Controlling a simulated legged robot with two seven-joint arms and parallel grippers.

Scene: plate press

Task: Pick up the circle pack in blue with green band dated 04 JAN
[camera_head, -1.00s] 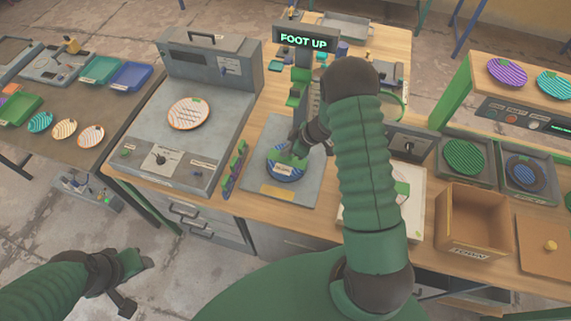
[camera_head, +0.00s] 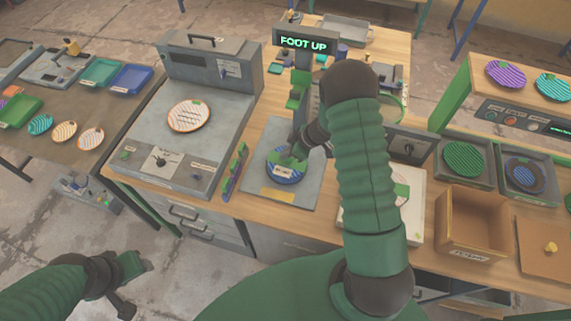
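A round blue pack (camera_head: 284,177) with pale stripes and a small white label lies on the grey base of the press (camera_head: 254,188). The label is too small to read. My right gripper (camera_head: 287,164) is down over this pack, at its upper face. Its dark wrist and green parts hide the pack's middle and any band there, and I cannot make out whether the fingers are closed on it. My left gripper (camera_head: 132,286) is at the lower left, away from the benches, with its fingers apart and empty.
A "FOOT UP" sign (camera_head: 303,43) stands above the press. A striped plate (camera_head: 189,115) lies on the grey machine to the left. At right are an open brown box (camera_head: 447,225), a green disc (camera_head: 464,158) and another blue disc (camera_head: 522,174) in trays.

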